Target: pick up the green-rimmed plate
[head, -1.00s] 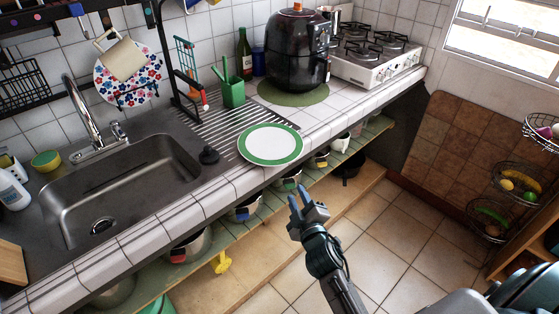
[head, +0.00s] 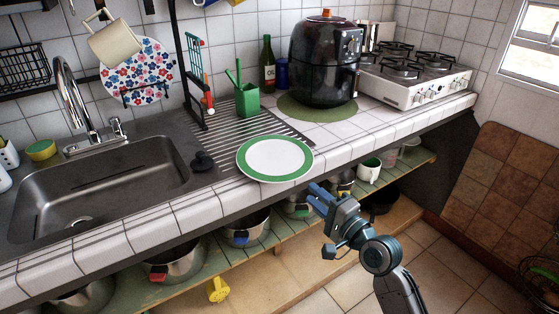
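The green-rimmed plate (head: 275,158) is white in the middle and lies face up at the counter's front edge, partly over the ribbed drainboard. My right gripper (head: 314,194) is in front of the counter edge, just below and to the right of the plate, and does not touch it. Its blue fingers point up and left toward the counter. They look parted, with nothing between them. My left gripper is not in the view.
The steel sink (head: 105,185) lies left of the plate. A green utensil holder (head: 247,100), a black air fryer (head: 325,62) and a stove (head: 415,75) stand behind it. Several pots sit on the open shelf (head: 275,250) below. A black stopper (head: 202,161) is beside the plate.

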